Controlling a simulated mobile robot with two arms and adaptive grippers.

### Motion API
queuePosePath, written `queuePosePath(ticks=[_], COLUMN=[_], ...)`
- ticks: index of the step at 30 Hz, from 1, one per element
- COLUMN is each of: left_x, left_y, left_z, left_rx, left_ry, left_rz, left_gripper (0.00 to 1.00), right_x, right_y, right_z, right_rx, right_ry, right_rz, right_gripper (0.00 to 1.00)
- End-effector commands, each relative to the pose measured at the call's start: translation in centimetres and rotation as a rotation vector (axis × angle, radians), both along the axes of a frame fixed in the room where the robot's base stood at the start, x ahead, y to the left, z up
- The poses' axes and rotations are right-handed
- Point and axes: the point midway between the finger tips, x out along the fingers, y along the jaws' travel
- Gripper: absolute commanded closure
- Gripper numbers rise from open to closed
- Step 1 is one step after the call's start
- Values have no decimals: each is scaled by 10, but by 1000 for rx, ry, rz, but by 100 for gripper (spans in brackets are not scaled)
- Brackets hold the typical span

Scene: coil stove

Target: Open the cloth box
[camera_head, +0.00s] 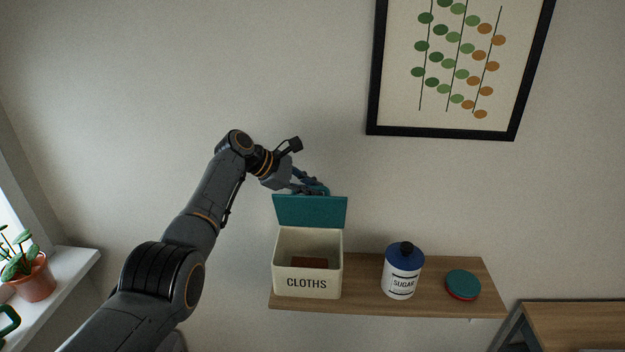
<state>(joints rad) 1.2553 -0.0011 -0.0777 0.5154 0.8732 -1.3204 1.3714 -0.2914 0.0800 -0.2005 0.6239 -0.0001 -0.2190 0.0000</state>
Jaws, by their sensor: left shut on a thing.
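The cloth box (308,281) is a cream box marked "CLOTHS" at the left end of a wooden wall shelf. Its teal lid (310,212) stands raised at the back, and the box's inside shows. A reddish-brown thing (310,263) is seen inside. My left gripper (318,190) is at the top edge of the lid and is shut on it. Its fingertips are partly hidden at the lid's edge. My right gripper is not in view.
A sugar jar (402,272) with a blue top and a round teal and red thing (463,284) stand on the shelf (440,305) to the right. A framed picture (372,100) hangs above. A potted plant (35,279) is on a ledge at far left.

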Motion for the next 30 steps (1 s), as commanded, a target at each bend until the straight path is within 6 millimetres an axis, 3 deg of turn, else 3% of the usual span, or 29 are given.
queuePosePath(ticks=[18,19,22,30], left_x=[-7,-7,-7,-6], left_y=[1,1,1,1], left_z=[-5,-5,-5,-3], left_rx=[5,5,5,3], left_ry=[48,48,47,43], left_rz=[-1,-1,0,1], left_gripper=[100,82,64,64], right_x=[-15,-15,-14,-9], right_y=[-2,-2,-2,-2], right_z=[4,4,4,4], right_rx=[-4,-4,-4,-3], right_ry=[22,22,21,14], right_rz=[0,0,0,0], right_gripper=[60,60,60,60])
